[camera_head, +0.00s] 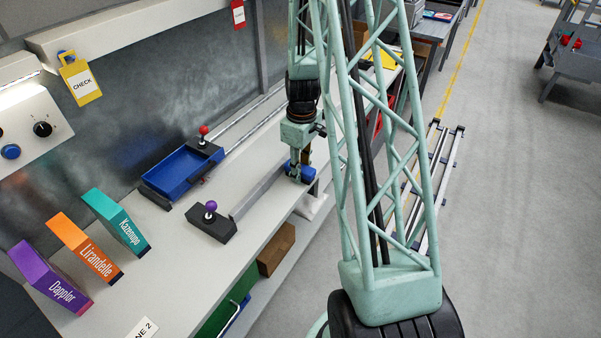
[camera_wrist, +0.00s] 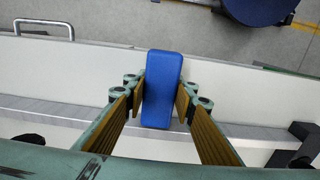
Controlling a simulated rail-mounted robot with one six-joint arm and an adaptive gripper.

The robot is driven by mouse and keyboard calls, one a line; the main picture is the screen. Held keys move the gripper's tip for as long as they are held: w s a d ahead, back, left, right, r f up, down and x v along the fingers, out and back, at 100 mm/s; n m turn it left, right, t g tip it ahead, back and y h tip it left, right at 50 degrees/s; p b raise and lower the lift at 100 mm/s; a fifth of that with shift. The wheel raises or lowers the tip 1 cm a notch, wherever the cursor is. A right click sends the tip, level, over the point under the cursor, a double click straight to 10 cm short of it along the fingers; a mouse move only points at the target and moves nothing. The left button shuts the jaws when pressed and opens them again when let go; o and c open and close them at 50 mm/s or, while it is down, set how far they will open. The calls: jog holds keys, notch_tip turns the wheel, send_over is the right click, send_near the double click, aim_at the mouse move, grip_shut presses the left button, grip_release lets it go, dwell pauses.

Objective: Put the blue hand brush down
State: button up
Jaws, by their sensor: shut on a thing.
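The blue hand brush (camera_wrist: 162,88) shows in the wrist view as a blue block, upright in the picture between my two tan-padded fingers. My gripper (camera_wrist: 162,100) is shut on it. Its bristles are not visible from above. In the head view my gripper (camera_head: 301,172) is low near the bench's right edge, beyond the purple-knobbed block, and blue shows at its tip. I cannot tell whether the brush touches the white bench (camera_head: 228,262) below.
A blue tray (camera_head: 182,172) lies left of my gripper, beside black blocks with a red knob (camera_head: 203,130) and a purple knob (camera_head: 211,206). Boxes Dappler (camera_head: 50,279), Lirandelle (camera_head: 86,249) and Kazenupo (camera_head: 117,222) stand at the near left. Bare bench lies between.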

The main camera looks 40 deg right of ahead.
jog(key=shift+f, duration=0.2)
dwell(0.3)
jog(key=o, duration=1.1)
jog(key=shift+c, duration=0.2)
jog(key=shift+r, duration=0.15)
jog(key=shift+s+r+p, duration=0.1)
jog(key=shift+r+p, duration=0.75)
jog(key=shift+r, duration=5.25)
jog(key=shift+r, duration=0.1)
